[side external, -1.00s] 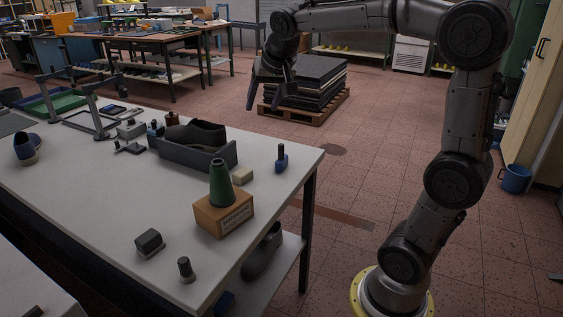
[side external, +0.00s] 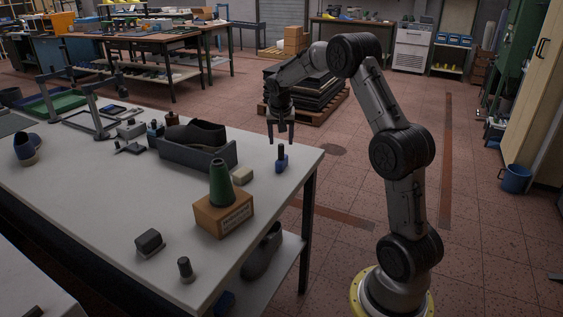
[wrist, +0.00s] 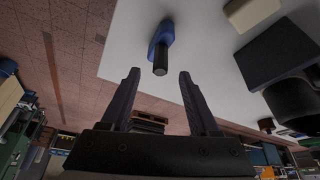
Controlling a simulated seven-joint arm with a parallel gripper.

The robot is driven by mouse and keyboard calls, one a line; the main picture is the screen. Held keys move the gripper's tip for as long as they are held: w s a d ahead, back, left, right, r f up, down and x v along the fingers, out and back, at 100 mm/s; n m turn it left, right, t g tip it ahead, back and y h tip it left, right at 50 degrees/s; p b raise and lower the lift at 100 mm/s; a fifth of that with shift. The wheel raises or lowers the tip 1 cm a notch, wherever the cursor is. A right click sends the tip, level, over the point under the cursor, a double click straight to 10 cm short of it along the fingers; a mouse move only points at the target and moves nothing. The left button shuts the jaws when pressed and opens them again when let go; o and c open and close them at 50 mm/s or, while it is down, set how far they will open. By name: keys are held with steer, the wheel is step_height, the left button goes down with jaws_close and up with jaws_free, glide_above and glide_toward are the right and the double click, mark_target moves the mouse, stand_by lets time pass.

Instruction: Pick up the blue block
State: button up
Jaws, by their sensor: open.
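The blue block (side external: 281,162) stands upright near the right corner of the white table, with a dark peg on its top. It also shows in the wrist view (wrist: 164,33), near the top and between the directions of my two fingers. My gripper (side external: 279,142) is open and empty. In the side view it points down just above the blue block.
A green cone on a cardboard box (side external: 222,212) stands nearer the camera. The table edge lies close on the right.

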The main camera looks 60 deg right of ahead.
mark_target(281, 145)
steer(key=shift+x, duration=3.2)
steer(key=shift+a, duration=0.15)
jaws_close()
